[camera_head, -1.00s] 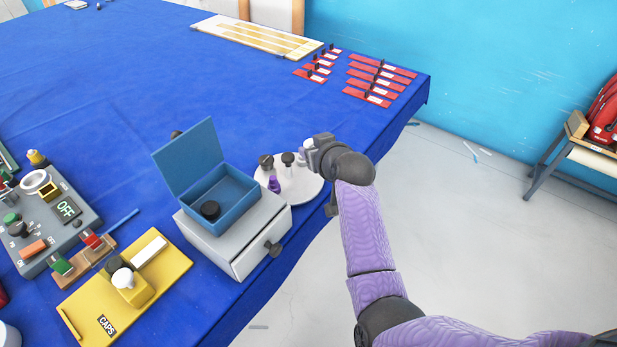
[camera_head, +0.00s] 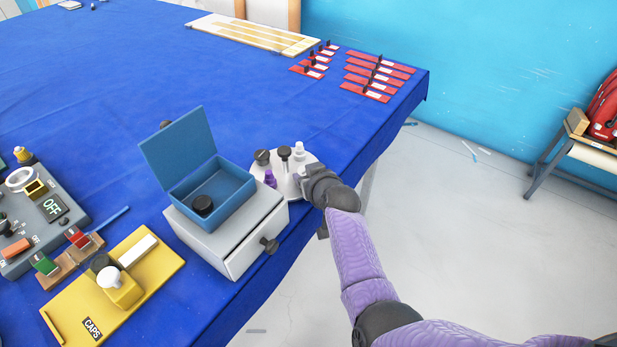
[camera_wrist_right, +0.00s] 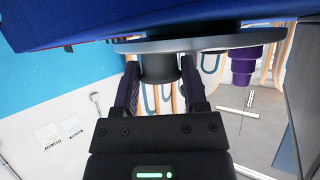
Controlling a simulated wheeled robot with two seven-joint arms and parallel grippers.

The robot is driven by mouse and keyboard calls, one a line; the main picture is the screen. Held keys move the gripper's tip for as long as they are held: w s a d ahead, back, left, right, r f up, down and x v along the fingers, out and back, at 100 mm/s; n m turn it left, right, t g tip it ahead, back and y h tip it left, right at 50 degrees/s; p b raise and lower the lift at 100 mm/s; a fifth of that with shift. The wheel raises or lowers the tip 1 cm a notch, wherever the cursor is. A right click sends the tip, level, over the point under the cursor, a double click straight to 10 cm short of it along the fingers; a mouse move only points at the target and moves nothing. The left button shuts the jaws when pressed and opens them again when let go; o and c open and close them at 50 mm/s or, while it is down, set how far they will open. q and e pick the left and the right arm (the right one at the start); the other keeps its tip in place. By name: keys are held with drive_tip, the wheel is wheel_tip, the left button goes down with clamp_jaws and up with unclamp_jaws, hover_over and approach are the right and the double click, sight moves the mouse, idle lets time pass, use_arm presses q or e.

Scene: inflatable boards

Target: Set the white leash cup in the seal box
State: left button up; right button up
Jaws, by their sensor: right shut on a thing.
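A small white stepped piece (camera_head: 299,151), which looks like the white leash cup, stands on the far side of a round white stand (camera_head: 289,188). My right gripper (camera_head: 303,178) is at the stand's near right edge, apart from the white piece. In the right wrist view my right gripper (camera_wrist_right: 160,88) is shut on a dark grey cylinder (camera_wrist_right: 159,68) against the disc (camera_wrist_right: 215,42). The head view hides this cylinder. An open blue box (camera_head: 232,196), apparently the seal box, has its lid raised and a black round piece (camera_head: 202,205) inside. My left gripper is out of view.
A purple stepped cup (camera_head: 269,179) and black-topped pieces (camera_head: 262,157) share the stand. The blue box rests on a grey drawer unit (camera_head: 205,241). A yellow caps tray (camera_head: 70,311) and a control panel (camera_head: 22,240) lie left. The blue table beyond is mostly clear.

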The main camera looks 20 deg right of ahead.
drive_tip(key=shift+f, duration=0.1)
drive_tip(key=o, duration=1.2)
